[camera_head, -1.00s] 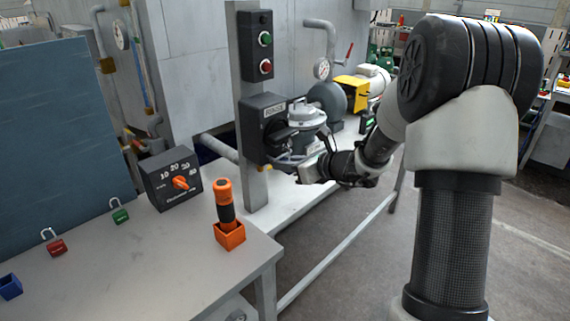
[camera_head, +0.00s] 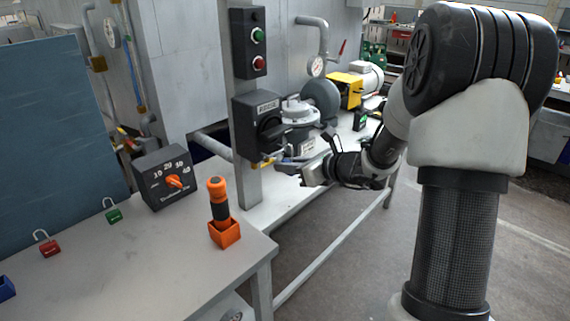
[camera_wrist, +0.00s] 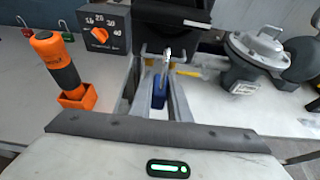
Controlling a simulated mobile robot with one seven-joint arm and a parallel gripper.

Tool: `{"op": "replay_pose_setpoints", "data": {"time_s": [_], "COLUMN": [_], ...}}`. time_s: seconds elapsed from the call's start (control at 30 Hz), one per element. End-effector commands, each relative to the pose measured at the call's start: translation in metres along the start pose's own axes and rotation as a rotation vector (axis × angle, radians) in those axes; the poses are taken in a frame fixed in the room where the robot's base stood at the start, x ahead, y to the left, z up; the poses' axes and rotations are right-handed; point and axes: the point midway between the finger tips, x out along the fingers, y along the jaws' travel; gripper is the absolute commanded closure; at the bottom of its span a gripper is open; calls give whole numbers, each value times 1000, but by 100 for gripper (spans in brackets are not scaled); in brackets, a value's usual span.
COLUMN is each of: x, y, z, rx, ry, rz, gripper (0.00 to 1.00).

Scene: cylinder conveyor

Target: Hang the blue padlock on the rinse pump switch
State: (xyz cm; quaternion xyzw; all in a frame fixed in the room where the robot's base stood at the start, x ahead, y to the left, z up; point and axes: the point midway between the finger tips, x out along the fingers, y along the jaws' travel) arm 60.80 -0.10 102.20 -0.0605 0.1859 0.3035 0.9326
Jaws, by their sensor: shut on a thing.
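The rinse pump switch is a dark box (camera_head: 256,125) with a black rotary handle and a label, mounted on a grey post. In the wrist view its lower part (camera_wrist: 172,12) fills the top centre. My gripper (camera_head: 279,163) is just below and to the right of the switch box. In the wrist view my gripper (camera_wrist: 163,72) is shut on the blue padlock (camera_wrist: 159,91), whose metal shackle points up toward the switch. I cannot tell whether the shackle touches or passes through the switch.
An orange-handled tool (camera_head: 219,205) stands in an orange holder on the bench. A dial box (camera_head: 167,178), green padlock (camera_head: 114,216) and red padlock (camera_head: 50,248) are to the left. A grey pump-like fitting (camera_wrist: 262,50) stands right of the gripper.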

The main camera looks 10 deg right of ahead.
Motion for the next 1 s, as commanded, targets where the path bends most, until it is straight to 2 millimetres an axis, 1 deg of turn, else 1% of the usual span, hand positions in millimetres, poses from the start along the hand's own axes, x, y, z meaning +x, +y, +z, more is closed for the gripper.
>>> {"op": "replay_pose_setpoints", "data": {"time_s": [1.0], "x": [-27], "y": [0], "z": [-11], "rx": [0], "ry": [0], "rz": [-1], "gripper": [100]}}
